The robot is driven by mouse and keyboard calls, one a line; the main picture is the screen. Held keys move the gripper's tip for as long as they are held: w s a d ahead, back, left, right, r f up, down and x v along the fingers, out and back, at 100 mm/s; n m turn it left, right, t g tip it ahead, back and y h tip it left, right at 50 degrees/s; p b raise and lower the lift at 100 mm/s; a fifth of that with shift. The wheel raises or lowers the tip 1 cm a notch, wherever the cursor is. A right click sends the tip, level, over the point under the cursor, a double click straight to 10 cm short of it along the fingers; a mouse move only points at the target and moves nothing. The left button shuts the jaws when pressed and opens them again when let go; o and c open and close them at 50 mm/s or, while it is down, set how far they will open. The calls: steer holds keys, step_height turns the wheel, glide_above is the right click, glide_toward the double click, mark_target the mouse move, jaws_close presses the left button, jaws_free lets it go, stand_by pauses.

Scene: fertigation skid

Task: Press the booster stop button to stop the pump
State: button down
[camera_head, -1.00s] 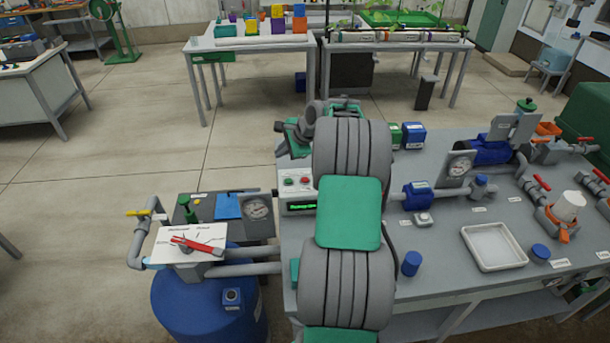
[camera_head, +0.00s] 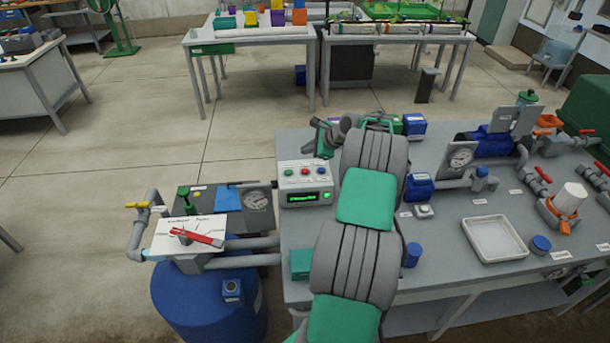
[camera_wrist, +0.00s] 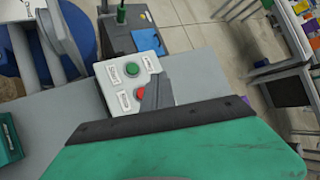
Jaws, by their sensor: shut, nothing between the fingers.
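The control box (camera_head: 306,196) stands at the left end of the skid table. In the head view its top carries a green button (camera_head: 289,172), a red button (camera_head: 304,171) and a blue button (camera_head: 319,169), and its front has a lit green display. Contact cannot be told. The blue button is hidden in the wrist view.
A blue tank (camera_head: 205,295) with a white selector plate and red lever (camera_head: 196,236) stands left of the table. A blue pump (camera_head: 419,186), a gauge (camera_head: 462,157) and a white tray (camera_head: 494,238) are to the right of my arm.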

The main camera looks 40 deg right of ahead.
steer(key=b, duration=0.3)
glide_above(307, 172)
step_height(307, 172, down, 5)
steer(key=shift+f, duration=0.55)
stand_by(1.3)
steer(key=shift+f, duration=0.4)
steer(key=shift+f, duration=0.45)
stand_by(0.4)
steer(key=shift+r+p, duration=0.4)
steer(key=shift+r, duration=0.4)
steer(key=shift+r, duration=0.1)
